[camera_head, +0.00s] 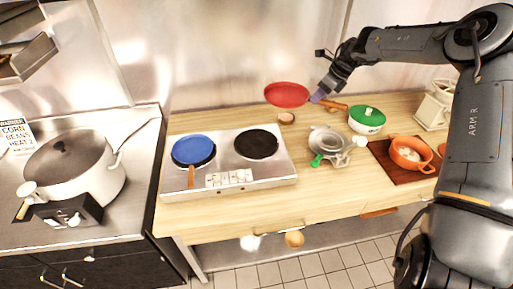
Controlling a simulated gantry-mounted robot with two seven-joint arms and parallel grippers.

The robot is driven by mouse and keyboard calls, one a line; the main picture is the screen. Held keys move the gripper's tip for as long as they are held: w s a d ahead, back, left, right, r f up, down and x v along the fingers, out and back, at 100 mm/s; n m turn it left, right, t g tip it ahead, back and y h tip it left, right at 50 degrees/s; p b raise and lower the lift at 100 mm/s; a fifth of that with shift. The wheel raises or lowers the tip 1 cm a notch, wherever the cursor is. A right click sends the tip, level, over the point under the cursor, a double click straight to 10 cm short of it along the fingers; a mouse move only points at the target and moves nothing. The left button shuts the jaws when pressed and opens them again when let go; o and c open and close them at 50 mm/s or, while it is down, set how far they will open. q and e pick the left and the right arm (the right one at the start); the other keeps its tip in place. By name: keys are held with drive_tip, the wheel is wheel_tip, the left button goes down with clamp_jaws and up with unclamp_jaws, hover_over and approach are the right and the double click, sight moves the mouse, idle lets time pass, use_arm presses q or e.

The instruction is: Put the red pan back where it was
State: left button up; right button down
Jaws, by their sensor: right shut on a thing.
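The red pan (286,95) is at the back of the wooden counter, near the metal wall. Its handle (334,105) points right. My right gripper (318,97) is shut on the pan where the handle begins, reaching in from the right. The pan looks held up above the counter, though its exact height is hard to tell. A two-plate hob (245,181) stands to the left. Its right plate (256,144) is bare and its left plate bears a blue pan (193,149). My left gripper is not in view.
A green-lidded pot (366,114), a metal piece with a green handle (329,142) and an orange pot (409,149) on a brown board stand to the right. A small round brown item (286,118) lies below the pan. A large pot (76,166) is at left.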

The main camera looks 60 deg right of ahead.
wheel_tip(320, 180, down, 12)
drive_tip(key=b, duration=0.5)
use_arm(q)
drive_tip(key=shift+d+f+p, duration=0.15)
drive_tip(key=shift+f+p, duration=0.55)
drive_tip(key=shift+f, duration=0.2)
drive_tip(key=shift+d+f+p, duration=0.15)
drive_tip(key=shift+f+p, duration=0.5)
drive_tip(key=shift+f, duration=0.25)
use_arm(e)
drive_tip(key=shift+w+a+f, duration=1.25)
drive_tip(key=shift+w+f, duration=0.25)
drive_tip(key=shift+f, duration=0.25)
drive_tip(key=shift+w+a+f, duration=1.3)
drive_tip(key=shift+w+f, duration=0.15)
drive_tip(key=shift+f, duration=0.35)
drive_tip(key=shift+w+a+f, duration=1.25)
drive_tip(key=shift+w+f, duration=0.25)
drive_tip(key=shift+f, duration=0.25)
drive_tip(key=c, duration=1)
unclamp_jaws()
drive_tip(key=shift+s+f, duration=0.1)
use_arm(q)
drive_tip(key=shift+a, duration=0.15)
